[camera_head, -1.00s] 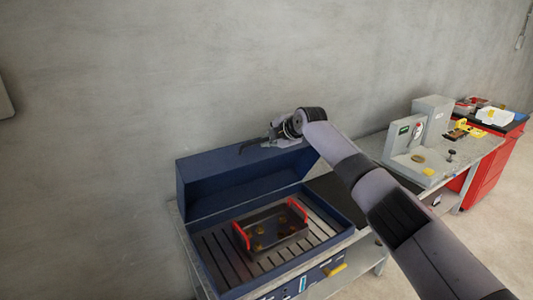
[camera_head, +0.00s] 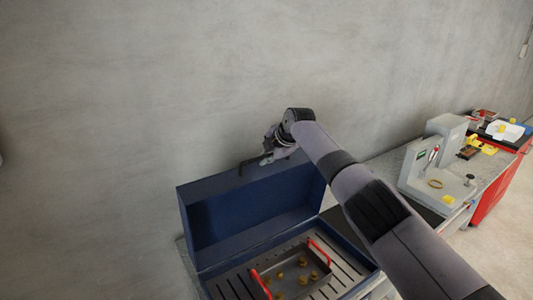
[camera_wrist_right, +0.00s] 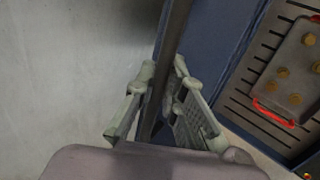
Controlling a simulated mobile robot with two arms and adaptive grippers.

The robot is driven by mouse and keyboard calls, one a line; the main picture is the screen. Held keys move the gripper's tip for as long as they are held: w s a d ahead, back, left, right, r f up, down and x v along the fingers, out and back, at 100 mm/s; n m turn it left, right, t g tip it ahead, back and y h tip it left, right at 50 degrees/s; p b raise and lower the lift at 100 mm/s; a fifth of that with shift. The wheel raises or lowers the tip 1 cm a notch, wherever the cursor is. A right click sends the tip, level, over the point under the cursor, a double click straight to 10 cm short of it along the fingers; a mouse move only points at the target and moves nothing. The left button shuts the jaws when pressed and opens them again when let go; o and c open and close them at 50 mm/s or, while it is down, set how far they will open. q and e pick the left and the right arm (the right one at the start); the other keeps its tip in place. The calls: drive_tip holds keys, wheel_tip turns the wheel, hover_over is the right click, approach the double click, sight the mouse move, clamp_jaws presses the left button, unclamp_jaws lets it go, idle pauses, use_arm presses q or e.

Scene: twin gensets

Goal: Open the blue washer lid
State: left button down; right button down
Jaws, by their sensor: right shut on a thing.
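The blue washer lid (camera_head: 250,205) stands raised at the back of the blue washer (camera_head: 345,245). Its dark inside faces the front. My right gripper (camera_head: 268,158) is at the lid's top edge, by a dark bar handle (camera_head: 243,168). In the right wrist view my right gripper (camera_wrist_right: 160,105) has a finger on each side of the dark bar (camera_wrist_right: 165,75) and is shut on it. Inside the washer a grey tray (camera_head: 262,277) with red handles holds several brass-coloured parts and rests on a slatted rack. My left gripper is out of view.
A grey bench with a grey fixture (camera_head: 425,180) stands to the right of the washer. A red cabinet (camera_head: 497,185) with small items on top is farther right. A bare concrete wall (camera_head: 120,120) is behind the washer.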

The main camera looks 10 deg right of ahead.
drive_tip(key=shift+s+f, duration=0.1)
drive_tip(key=shift+f, duration=0.15)
drive_tip(key=c, duration=1.9)
unclamp_jaws()
drive_tip(key=shift+o, duration=1.2)
drive_tip(key=shift+a, duration=0.1)
drive_tip(key=shift+r, duration=0.1)
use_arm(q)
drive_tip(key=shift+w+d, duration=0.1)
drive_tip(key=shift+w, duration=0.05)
use_arm(e)
drive_tip(key=shift+r, duration=0.1)
drive_tip(key=shift+r, duration=0.25)
drive_tip(key=v, duration=1.1)
drive_tip(key=shift+s+d, duration=0.2)
